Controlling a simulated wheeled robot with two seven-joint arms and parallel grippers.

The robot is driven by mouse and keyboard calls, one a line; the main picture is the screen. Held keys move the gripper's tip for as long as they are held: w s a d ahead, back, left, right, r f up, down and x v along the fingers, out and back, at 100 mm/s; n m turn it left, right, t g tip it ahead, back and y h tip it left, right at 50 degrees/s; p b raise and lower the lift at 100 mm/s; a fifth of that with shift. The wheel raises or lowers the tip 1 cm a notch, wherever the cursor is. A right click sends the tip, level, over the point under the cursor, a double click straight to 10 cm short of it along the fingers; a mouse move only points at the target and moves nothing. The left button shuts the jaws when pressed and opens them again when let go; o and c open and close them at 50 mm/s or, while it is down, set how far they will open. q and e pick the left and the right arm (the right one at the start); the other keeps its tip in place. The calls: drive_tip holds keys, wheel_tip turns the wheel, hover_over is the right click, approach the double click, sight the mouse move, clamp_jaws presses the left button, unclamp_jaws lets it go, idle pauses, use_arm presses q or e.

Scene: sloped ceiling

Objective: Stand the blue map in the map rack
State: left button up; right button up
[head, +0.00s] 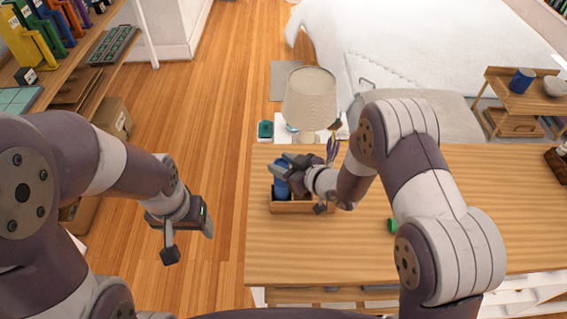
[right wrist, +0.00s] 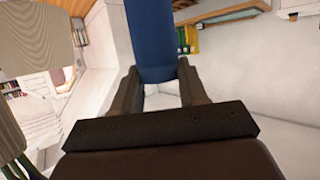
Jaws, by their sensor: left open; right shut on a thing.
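In the head view my right gripper (head: 290,170) is shut on the blue map (head: 281,189), over a low wooden open-topped box (head: 290,208) on the desk, probably the map rack. The arm hides part of the box, and I cannot tell whether the map touches its floor. My left gripper (head: 188,240) is open and empty, left of the desk, above the floor.
A shelf with coloured upright items (head: 20,40) stands at upper left. A side table (head: 520,98) holds a blue cup (head: 522,80).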

drive_tip(key=o, duration=1.1)
drive_tip(key=shift+s+d+r, duration=0.15)
drive_tip(key=shift+s+d, duration=0.1)
drive_tip(key=shift+d, duration=0.05)
drive_tip(key=b+v, duration=0.2)
drive_tip(key=v, duration=0.9)
drive_tip(key=shift+s+d+r, duration=0.2)
drive_tip(key=shift+s, duration=0.15)
